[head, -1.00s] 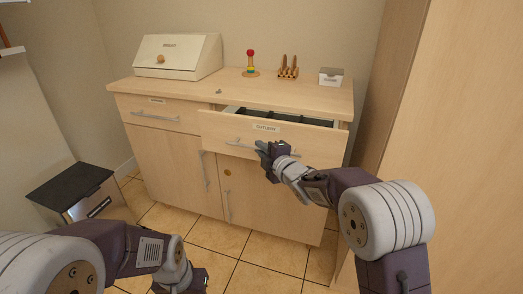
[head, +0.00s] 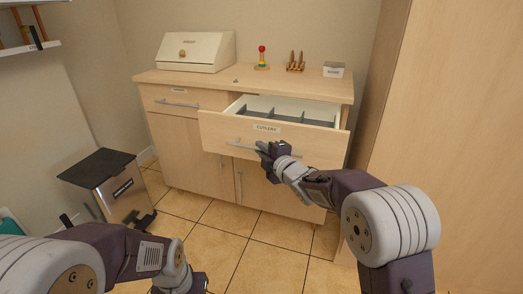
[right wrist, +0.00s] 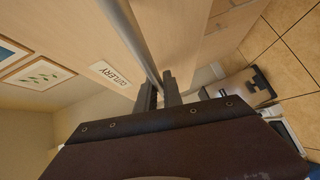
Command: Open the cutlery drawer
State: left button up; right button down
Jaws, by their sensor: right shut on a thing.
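The cutlery drawer (head: 222,132) is the upper right drawer of the wooden cabinet and stands well out from it. Its label (head: 267,128) also shows in the right wrist view (right wrist: 112,74). Grey dividers (head: 290,115) show inside the drawer. My right gripper (head: 268,150) is shut on the drawer's bar handle (head: 240,146). In the right wrist view the handle (right wrist: 138,40) runs down between the two fingers. My left gripper (head: 190,285) is low at the bottom edge, partly cut off, and its jaws cannot be made out.
A bread box (head: 197,50), a ring stacker (head: 262,58), a wooden rack (head: 295,62) and a small white box (head: 333,70) stand on the cabinet top. A pedal bin (head: 112,185) is on the left floor. A tall wooden panel (head: 450,120) closes off the right side.

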jog(key=c, duration=1.5)
grip_release()
jog(key=shift+s+d+r, duration=0.1)
jog(key=shift+s+d, duration=0.1)
jog(key=shift+s, duration=0.1)
jog(key=f+p+v, duration=0.1)
jog(key=p+v, duration=0.1)
jog(key=v, duration=0.6)
jog(key=shift+s+r+p, duration=0.15)
jog(key=shift+r+p, duration=0.15)
jog(key=shift+r, duration=0.05)
jog(key=shift+d+r, duration=0.1)
